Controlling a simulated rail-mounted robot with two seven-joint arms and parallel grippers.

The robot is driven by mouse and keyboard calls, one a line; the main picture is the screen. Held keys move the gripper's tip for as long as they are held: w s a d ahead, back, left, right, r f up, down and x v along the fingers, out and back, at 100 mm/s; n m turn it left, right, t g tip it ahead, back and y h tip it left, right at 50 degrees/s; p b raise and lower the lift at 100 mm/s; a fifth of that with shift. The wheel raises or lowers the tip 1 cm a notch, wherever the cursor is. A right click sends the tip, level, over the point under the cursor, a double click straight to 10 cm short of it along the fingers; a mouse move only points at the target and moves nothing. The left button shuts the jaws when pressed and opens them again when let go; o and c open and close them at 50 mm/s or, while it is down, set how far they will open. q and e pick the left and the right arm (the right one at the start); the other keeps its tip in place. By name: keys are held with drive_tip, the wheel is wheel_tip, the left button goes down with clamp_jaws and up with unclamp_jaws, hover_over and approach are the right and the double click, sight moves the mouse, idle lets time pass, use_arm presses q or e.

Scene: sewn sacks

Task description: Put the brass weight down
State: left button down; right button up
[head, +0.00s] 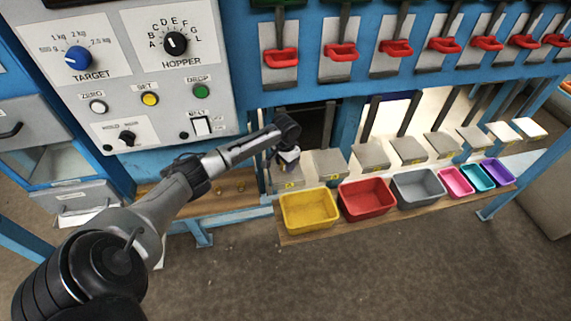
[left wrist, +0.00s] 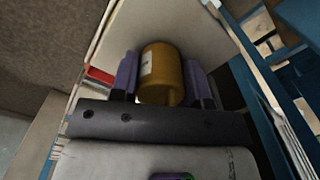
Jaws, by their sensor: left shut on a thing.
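My left gripper (head: 288,160) is low over the leftmost grey weighing plate (head: 287,182), behind the yellow bin. In the left wrist view its purple fingers are shut on the brass weight (left wrist: 162,70), a yellow-brown cylinder with a small pale label. A pale flat surface (left wrist: 205,32) lies just beyond the weight. I cannot tell whether the weight touches it. In the head view the weight is hidden by the gripper. My right gripper is in neither view.
Yellow (head: 309,209), red (head: 367,199), grey and smaller coloured bins stand in a row before the plates. Small brass pieces (head: 240,187) lie on the wooden shelf (head: 215,204) at left. The control panel (head: 130,70) and red-handled levers (head: 281,57) are above.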

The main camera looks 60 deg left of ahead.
use_arm(q)
drive_tip(key=shift+f, duration=0.15)
drive_tip(key=c, duration=0.6)
unclamp_jaws()
drive_tip(key=shift+f, duration=0.1)
